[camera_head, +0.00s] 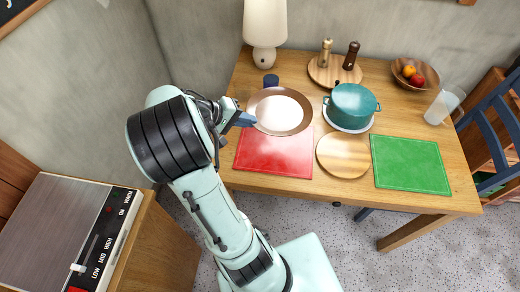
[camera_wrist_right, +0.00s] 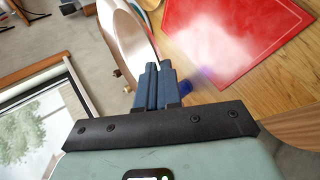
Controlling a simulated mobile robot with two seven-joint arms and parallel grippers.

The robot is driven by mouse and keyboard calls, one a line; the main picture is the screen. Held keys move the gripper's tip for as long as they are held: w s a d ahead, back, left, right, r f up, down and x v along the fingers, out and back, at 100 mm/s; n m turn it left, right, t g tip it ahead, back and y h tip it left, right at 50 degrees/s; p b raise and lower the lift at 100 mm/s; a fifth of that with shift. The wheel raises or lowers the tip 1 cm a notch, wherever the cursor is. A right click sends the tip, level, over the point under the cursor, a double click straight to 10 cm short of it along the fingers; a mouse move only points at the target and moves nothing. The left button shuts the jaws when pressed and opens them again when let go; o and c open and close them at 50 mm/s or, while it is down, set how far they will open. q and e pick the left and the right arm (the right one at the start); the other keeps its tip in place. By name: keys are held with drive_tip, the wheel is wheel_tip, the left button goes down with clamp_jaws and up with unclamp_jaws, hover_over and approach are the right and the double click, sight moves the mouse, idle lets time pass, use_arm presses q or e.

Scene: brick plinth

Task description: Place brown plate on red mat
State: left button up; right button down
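The brown plate (camera_head: 258,109) has a wide brown rim and a pale centre. In the head view it overlaps the far edge of the red mat (camera_head: 275,160), which lies flat at the front left of the table. My right gripper (camera_head: 246,119) is at the plate's left rim. In the right wrist view the blue fingers (camera_wrist_right: 155,82) are close together on the rim of the plate (camera_wrist_right: 128,42), which shows nearly edge-on. The red mat (camera_wrist_right: 235,40) is to its right there. The plate's height above the table is hard to judge. My left gripper is not in view.
A round wooden board (camera_head: 343,156) lies right of the red mat, then a green mat (camera_head: 410,165). A teal pot (camera_head: 352,106) stands right of the plate. A dark blue object (camera_head: 271,80) is just behind it, and a lamp (camera_head: 265,25) stands farther back.

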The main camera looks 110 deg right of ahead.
sight(248, 158)
wheel_tip(248, 158, down, 18)
drive_tip(key=shift+d+r+b, duration=0.1)
drive_tip(key=shift+r+b, duration=0.15)
drive_tip(key=shift+b, duration=0.9)
drive_tip(key=c, duration=1.6)
unclamp_jaws()
drive_tip(key=shift+f, duration=0.1)
drive_tip(key=shift+w+r, duration=0.3)
drive_tip(key=shift+r, duration=0.05)
drive_tip(key=v, duration=1.1)
drive_tip(key=shift+w+p, duration=0.15)
drive_tip(key=shift+p, duration=0.3)
